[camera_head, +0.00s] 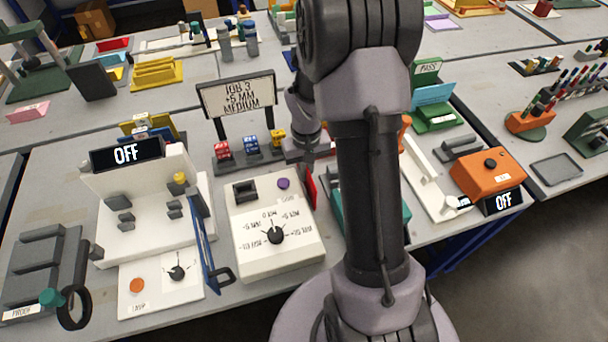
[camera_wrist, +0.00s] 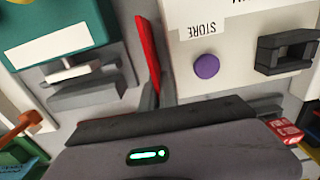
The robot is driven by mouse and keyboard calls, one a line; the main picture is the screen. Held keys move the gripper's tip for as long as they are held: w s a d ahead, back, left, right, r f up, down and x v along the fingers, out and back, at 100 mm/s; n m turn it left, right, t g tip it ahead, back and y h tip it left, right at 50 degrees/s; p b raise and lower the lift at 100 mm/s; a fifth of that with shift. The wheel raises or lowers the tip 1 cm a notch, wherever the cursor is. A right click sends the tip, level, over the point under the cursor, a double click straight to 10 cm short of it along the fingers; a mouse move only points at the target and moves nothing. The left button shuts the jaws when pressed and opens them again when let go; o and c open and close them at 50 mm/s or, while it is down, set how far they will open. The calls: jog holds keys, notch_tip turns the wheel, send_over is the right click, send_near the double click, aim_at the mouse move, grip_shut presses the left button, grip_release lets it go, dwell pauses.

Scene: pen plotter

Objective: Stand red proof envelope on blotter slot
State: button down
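The red proof envelope (camera_wrist: 148,55) is a thin red panel standing on edge in the wrist view. Its lower end sits between the two dark fingers of my gripper (camera_wrist: 158,95), which look closed on it. In the head view the red envelope (camera_head: 311,187) shows as a narrow strip at the right side of the white dial box, with my gripper (camera_head: 307,170) at it, partly hidden by my arm. No part is labelled as a blotter slot. A grey slotted stand marked PROOF (camera_head: 42,262) is at the far left of the table.
The white dial box (camera_head: 262,250) with a purple button is left of the envelope. A teal box (camera_wrist: 60,35) is on its other side, mostly behind my arm in the head view.

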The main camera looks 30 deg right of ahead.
jog(key=shift+r, duration=0.1)
jog(key=c, duration=1.9)
grip_release()
